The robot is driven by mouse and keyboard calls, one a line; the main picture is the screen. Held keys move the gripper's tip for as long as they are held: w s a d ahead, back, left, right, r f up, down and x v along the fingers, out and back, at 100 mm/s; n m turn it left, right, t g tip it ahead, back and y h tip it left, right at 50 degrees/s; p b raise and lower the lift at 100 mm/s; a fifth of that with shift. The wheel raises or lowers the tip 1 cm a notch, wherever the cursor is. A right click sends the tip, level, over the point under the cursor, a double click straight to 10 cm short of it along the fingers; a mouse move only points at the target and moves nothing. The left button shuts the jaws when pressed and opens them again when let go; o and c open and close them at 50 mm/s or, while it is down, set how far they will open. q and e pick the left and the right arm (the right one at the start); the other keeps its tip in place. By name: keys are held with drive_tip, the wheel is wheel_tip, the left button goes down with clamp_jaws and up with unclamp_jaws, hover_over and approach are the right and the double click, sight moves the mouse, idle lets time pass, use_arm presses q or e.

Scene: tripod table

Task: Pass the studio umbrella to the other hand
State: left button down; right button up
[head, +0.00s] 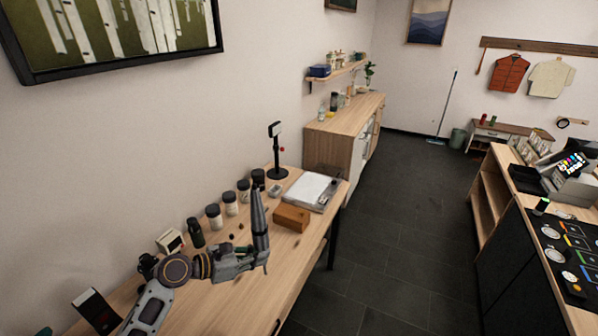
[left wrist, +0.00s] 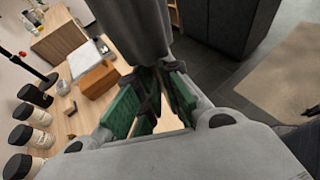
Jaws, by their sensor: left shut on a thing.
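The studio umbrella (head: 259,213) is a folded grey, tapered thing that stands nearly upright in the head view, above the wooden table. My left gripper (head: 260,255) is shut on its lower part. In the left wrist view the umbrella (left wrist: 135,27) rises as a wide grey shaft from between the green finger pads of my left gripper (left wrist: 150,98), with dark parts between the pads. The umbrella's lower end is mostly hidden by the fingers. My right gripper is not in view.
The wooden table (head: 222,301) carries several dark-lidded jars (head: 230,204) along the wall, a brown wooden block (head: 291,218), a white flat device (head: 312,190) and a black stand (head: 276,153). Dark floor (head: 400,240) lies open to the right, before a counter (head: 510,240).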

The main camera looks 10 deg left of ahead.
sight(263, 232)
use_arm(q)
drive_tip(key=s+a+r+m+g, duration=0.1)
drive_tip(key=s+a+r, duration=0.2)
drive_tip(key=a+r, duration=0.1)
drive_tip(key=shift+a+r+h, duration=0.15)
drive_tip(key=shift+r+h, duration=0.25)
drive_tip(key=shift+r, duration=0.5)
drive_tip(key=shift+w+d+r+m+g+h, duration=0.4)
drive_tip(key=shift+d+r+m+g, duration=0.25)
drive_tip(key=shift+d+m+g, duration=0.75)
drive_tip(key=shift+w+d+r+m+g+h, duration=0.4)
drive_tip(key=shift+d+r+m+g, duration=0.3)
drive_tip(key=shift+d+m+g, duration=0.65)
drive_tip(key=shift+w+d+r+m+g+h, duration=0.4)
drive_tip(key=shift+d+r+m+g, duration=0.3)
drive_tip(key=shift+d+g, duration=0.75)
drive_tip(key=w+d+r+m+g+y, duration=0.2)
drive_tip(key=d+r+m+g+y, duration=0.1)
drive_tip(key=d+m+g, duration=0.5)
drive_tip(key=shift+d+r, duration=0.55)
drive_tip(key=shift+d, duration=0.45)
drive_tip(key=shift+w, duration=0.1)
